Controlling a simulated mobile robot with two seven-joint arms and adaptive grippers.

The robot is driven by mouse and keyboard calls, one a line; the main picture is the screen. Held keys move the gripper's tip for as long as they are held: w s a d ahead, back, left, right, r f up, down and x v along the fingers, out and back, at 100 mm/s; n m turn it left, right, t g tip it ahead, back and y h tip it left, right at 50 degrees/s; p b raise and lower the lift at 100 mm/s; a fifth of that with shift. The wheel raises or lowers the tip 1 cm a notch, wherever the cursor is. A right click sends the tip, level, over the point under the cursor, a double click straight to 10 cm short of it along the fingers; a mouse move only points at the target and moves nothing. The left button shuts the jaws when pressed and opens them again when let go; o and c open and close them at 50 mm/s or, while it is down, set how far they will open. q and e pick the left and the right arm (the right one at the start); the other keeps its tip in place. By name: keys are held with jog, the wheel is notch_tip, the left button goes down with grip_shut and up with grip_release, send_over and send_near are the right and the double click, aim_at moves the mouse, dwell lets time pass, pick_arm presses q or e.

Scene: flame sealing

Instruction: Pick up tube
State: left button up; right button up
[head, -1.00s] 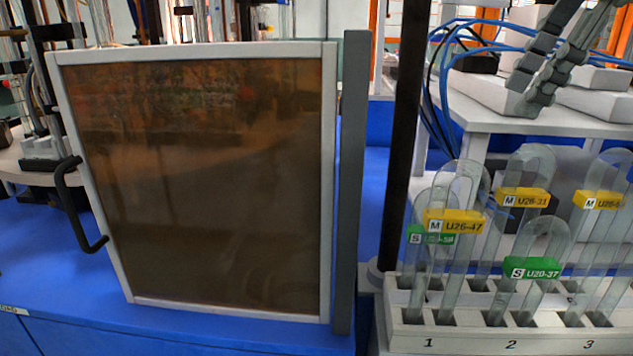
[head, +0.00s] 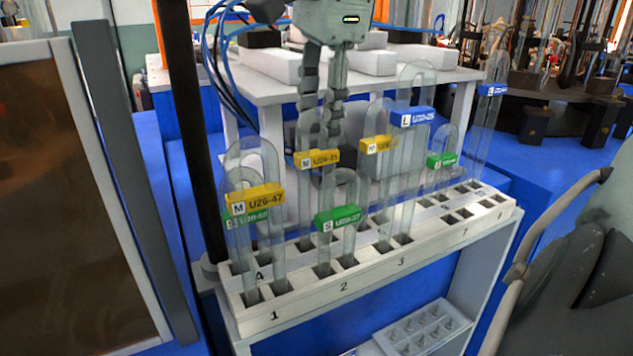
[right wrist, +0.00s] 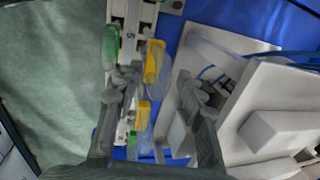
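Clear U-shaped glass tubes stand upright in a white rack (head: 292,297) with numbered slots. Front tubes carry a yellow tag U26-47 (head: 255,198) and a green S tag (head: 338,218). Behind are a yellow M tag U26-31 (head: 317,158), another yellow M tag (head: 378,143), blue L tags (head: 412,117) and more green tags (head: 441,160). My right gripper (head: 322,135) points down at the rear tube tagged U26-31, fingers apart around its upper part. In the right wrist view a yellow tag (right wrist: 154,61) shows between the open fingers; contact is unclear. My left gripper is out of view.
A framed brown panel (head: 65,200) and a black post (head: 188,130) stand left of the rack. A white shelf table (head: 420,75) with white blocks and blue cables is behind. A grey chair (head: 570,270) is at right; a white tray (head: 415,330) lies below.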

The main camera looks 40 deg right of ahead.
grip_shut()
jog(key=shift+r, duration=0.15)
dwell(0.4)
